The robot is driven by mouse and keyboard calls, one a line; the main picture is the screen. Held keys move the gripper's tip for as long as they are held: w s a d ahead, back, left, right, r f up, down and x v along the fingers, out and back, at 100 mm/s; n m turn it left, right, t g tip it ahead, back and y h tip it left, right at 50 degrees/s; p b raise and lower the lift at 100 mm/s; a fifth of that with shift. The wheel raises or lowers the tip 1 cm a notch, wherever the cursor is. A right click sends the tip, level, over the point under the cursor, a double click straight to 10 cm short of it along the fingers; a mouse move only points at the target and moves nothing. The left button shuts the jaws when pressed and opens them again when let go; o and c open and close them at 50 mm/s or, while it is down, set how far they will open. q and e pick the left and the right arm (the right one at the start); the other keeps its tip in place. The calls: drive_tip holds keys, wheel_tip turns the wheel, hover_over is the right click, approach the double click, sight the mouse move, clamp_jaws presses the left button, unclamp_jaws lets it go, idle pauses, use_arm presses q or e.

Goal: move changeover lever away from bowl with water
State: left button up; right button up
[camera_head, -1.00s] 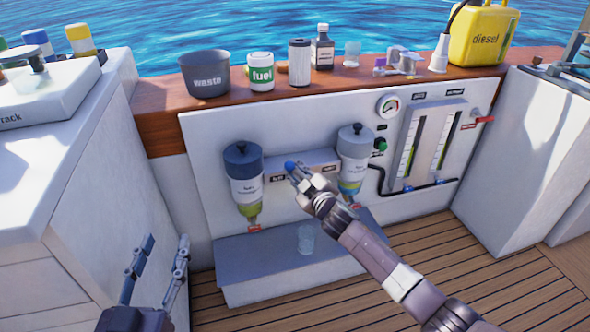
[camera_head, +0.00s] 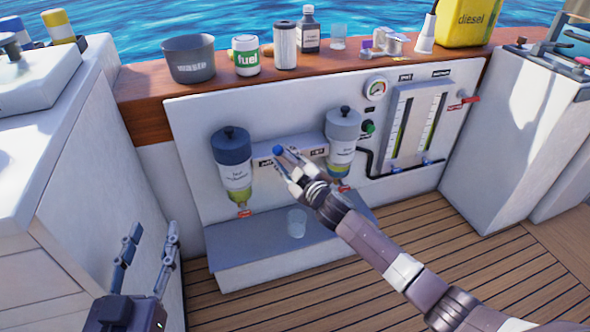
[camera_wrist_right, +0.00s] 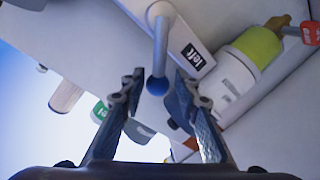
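The changeover lever shows as a grey rod with a blue ball knob (camera_head: 278,150) on the white block between two filters. The left filter (camera_head: 233,160) has a yellow-green bowl. The right filter (camera_head: 342,135) has a yellowish bowl, its lower part partly hidden by my right gripper (camera_head: 286,162). That gripper is open at the lever. In the right wrist view the fingers (camera_wrist_right: 157,90) stand apart on both sides of the knob (camera_wrist_right: 157,86), with a "left" label (camera_wrist_right: 193,55) beside the rod. My left gripper (camera_head: 149,236) is open and empty at lower left.
A clear cup (camera_head: 297,223) stands on the grey step (camera_head: 240,250) below the filters. A waste pot (camera_head: 190,62), fuel can (camera_head: 245,55) and bottles line the wooden ledge above. Gauges and sight tubes (camera_head: 415,125) are at right. White cabinets flank the panel.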

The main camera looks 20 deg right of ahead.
drive_tip(key=v, duration=0.9)
drive_tip(key=shift+a, duration=0.25)
drive_tip(key=shift+w+r, duration=0.1)
